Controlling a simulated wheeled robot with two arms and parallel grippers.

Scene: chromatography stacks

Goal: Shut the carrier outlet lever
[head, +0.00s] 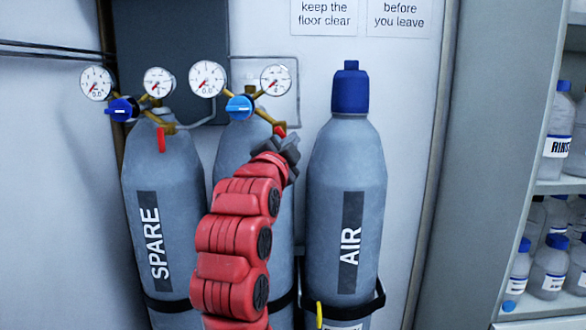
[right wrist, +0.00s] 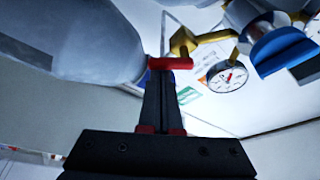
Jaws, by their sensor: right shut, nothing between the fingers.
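The middle grey cylinder (head: 228,150) stands between the SPARE and AIR cylinders; my right arm hides its label, so I cannot read whether it is the carrier. A red outlet lever (head: 279,130) shows at its brass regulator, just above my right gripper (head: 288,148). In the right wrist view the red lever (right wrist: 172,63) lies crosswise at the tips of my shut right gripper (right wrist: 160,75). The fingers are closed together with nothing between them. They look very close to the lever; I cannot tell whether they touch it. My left gripper is not in view.
The SPARE cylinder (head: 150,215) at left has its own red lever (head: 161,139), hanging down. The AIR cylinder (head: 345,180) with a blue cap stands close at right. Gauges and a blue knob (head: 239,107) crowd above. Shelves with bottles (head: 558,130) are far right.

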